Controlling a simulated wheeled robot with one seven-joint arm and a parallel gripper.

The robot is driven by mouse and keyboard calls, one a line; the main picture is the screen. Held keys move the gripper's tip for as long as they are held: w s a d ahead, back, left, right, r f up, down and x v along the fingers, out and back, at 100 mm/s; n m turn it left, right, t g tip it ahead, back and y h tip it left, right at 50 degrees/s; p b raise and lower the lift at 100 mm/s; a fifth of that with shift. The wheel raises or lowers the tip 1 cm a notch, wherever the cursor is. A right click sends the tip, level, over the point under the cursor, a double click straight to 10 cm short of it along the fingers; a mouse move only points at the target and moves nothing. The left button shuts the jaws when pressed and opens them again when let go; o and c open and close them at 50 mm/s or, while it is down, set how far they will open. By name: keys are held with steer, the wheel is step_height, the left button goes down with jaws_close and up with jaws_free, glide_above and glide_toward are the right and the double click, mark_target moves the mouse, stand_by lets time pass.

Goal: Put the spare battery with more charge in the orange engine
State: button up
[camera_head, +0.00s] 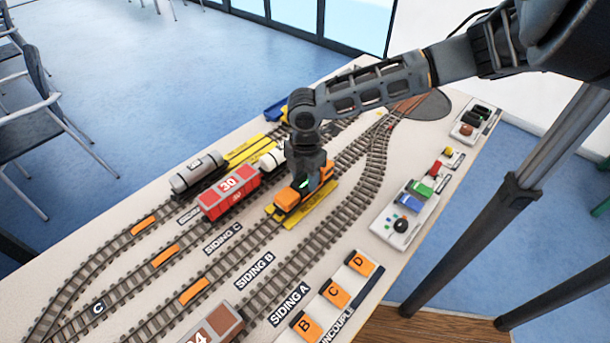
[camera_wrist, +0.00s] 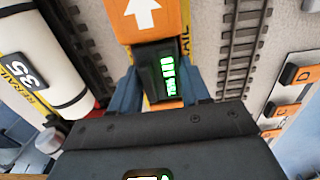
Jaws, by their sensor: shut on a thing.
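The orange engine (camera_head: 288,198) stands on a yellow rerail plate on the track in the head view. In the wrist view the engine (camera_wrist: 157,22) shows a white arrow on its top. My gripper (camera_head: 306,172) is directly over the engine and points down. In the wrist view my gripper (camera_wrist: 162,92) is shut on a black battery (camera_wrist: 152,72) with lit green bars on its face. The battery is at the engine's body, with orange showing on both sides of it; I cannot tell how deep it sits. Dark pieces (camera_head: 480,113) lie in a tray at the right, too small to identify.
A red wagon marked 30 (camera_head: 228,192), a grey tank wagon (camera_head: 196,172) and a white tank wagon (camera_wrist: 42,52) stand close left of the engine. A control box (camera_head: 402,222) with coloured blocks stands at right. A brown wagon (camera_head: 215,328) is in front.

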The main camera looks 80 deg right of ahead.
mark_target(305, 180)
steer(key=shift+f, duration=0.15)
steer(key=o, duration=1.2)
step_height(305, 180, up, 12)
steer(key=shift+r, duration=0.2)
